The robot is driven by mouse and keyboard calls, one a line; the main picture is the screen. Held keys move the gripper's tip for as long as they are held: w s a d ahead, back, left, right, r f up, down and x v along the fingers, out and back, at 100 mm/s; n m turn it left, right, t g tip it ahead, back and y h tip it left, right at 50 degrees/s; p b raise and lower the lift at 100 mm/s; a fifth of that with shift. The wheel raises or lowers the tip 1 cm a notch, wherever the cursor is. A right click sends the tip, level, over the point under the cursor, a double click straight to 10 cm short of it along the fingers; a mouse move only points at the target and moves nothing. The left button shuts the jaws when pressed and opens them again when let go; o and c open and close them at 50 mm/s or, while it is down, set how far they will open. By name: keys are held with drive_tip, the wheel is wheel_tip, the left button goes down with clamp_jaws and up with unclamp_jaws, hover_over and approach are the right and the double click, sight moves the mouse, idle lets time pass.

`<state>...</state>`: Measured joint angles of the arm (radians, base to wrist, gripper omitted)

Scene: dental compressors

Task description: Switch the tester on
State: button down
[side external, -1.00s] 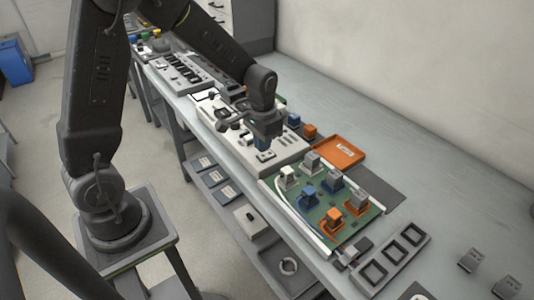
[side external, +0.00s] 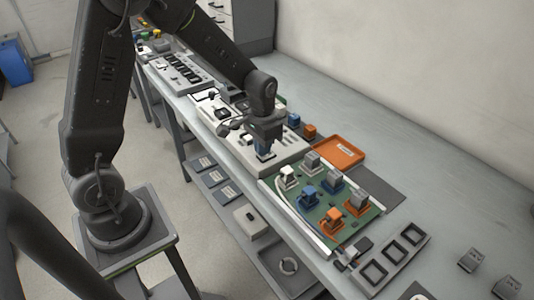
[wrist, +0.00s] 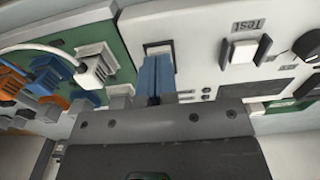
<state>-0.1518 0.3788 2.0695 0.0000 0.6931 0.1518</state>
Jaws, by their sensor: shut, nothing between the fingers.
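The tester (side external: 240,149) is a long pale box on the bench. In the wrist view its white face (wrist: 205,20) carries a white button (wrist: 244,50) labelled "Test". A small framed switch (wrist: 158,48) sits near the edge of this face, left of the button. My gripper (side external: 266,156) points down at the near right end of the tester. In the wrist view its blue fingers (wrist: 157,62) are closed together and empty, with the tips at the switch and covering part of it. I cannot tell whether they touch it, nor the switch's position.
A green board (side external: 316,222) with several blue, orange and grey connectors lies beside the tester. An orange tray (side external: 338,152) is behind it. A grey holder with square openings (side external: 389,262) stands at the front right. A dark knob (wrist: 309,46) is right of the button. The back right bench is clear.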

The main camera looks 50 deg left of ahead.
drive_tip(key=shift+f, duration=0.6)
idle(0.3)
drive_tip(key=shift+r, duration=3.55)
drive_tip(key=shift+r, duration=0.1)
drive_tip(key=s+d+r+t, duration=0.2)
drive_tip(key=s+r, duration=0.4)
drive_tip(key=s, duration=0.2)
drive_tip(key=s+d+r+t, duration=0.3)
drive_tip(key=s+r, duration=0.3)
drive_tip(key=s, duration=0.3)
drive_tip(key=shift+d+r+t, duration=0.2)
drive_tip(key=shift+d+t, duration=0.1)
drive_tip(key=shift+d, duration=0.05)
